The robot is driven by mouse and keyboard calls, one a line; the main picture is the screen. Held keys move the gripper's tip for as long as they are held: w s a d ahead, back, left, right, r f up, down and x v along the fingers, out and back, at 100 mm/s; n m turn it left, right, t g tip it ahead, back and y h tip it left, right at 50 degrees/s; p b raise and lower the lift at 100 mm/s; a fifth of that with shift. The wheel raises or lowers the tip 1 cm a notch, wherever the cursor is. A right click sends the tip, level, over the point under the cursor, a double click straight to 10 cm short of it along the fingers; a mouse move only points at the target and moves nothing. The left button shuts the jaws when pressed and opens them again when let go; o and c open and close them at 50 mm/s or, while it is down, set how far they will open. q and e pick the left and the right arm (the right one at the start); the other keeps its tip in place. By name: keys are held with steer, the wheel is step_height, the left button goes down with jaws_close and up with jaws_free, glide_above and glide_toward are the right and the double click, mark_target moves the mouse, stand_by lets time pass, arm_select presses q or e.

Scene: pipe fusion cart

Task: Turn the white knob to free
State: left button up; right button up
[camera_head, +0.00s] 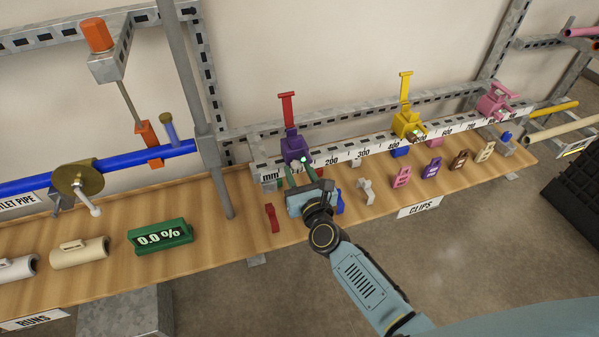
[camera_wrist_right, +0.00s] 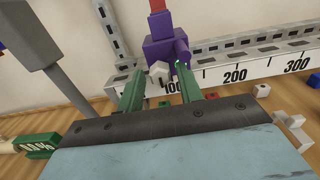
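A small white knob (camera_wrist_right: 160,72) shows in the right wrist view at the lower front of the purple clamp (camera_wrist_right: 164,38). The same purple clamp (camera_head: 294,146), with a red upright handle, sits at the left end of the ruler rail in the head view. My right gripper (camera_head: 293,170) is in front of this clamp, fingers pointing at it. In the right wrist view the gripper (camera_wrist_right: 161,78) has its green fingers apart, with the knob showing between their tips. I cannot tell whether either finger touches it. My left gripper is not in view.
The white ruler rail (camera_head: 378,143) runs right to a yellow clamp (camera_head: 407,124) and a pink clamp (camera_head: 495,101). Several coloured clips, including a pink one (camera_head: 401,177), stand on the wooden bench. A green display reading 0.0 % (camera_head: 160,237) and a blue pipe (camera_head: 110,172) are left.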

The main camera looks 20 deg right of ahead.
jaws_close()
